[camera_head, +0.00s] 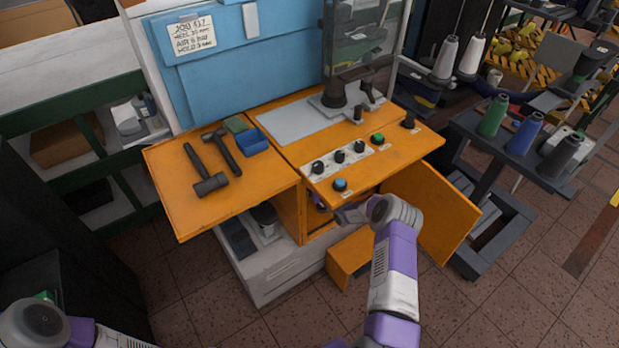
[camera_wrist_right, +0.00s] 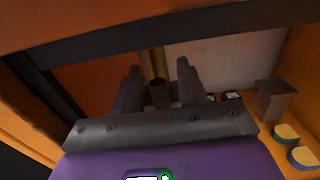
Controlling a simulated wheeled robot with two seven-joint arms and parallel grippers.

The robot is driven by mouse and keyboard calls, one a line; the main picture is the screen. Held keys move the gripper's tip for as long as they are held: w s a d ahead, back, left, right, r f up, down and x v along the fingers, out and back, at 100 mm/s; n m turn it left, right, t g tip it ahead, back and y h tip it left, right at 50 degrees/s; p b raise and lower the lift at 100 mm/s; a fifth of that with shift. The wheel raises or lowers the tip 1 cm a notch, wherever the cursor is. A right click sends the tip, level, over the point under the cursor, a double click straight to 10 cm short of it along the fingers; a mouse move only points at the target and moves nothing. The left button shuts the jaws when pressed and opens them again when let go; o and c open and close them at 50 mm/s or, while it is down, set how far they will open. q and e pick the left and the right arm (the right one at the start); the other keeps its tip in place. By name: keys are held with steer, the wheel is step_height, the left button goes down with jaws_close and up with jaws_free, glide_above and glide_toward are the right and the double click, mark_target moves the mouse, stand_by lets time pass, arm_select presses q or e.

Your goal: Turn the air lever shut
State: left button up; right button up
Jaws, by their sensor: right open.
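My right gripper (camera_wrist_right: 159,68) is open inside the orange cabinet (camera_wrist_right: 297,70) under the workbench. Its two dark fingers stand apart. Between them, in the right wrist view, is a brass-coloured upright pipe (camera_wrist_right: 157,58) with a dark cylindrical part (camera_wrist_right: 160,94) at its lower end. I cannot tell whether this is the air lever or whether the fingers touch it. In the head view my right arm reaches to the open cabinet front, and the bench top and wrist hide the fingers. Part of my left arm shows at the lower left, but its gripper does not.
The cabinet's orange door (camera_head: 433,208) stands open to the right of my arm. Inside are a grey block (camera_wrist_right: 273,101) and two round yellow-topped pieces (camera_wrist_right: 286,134). A dark bar (camera_wrist_right: 150,38) crosses above the fingers.

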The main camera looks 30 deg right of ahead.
steer(key=shift+w, duration=0.2)
jaws_close()
stand_by(0.3)
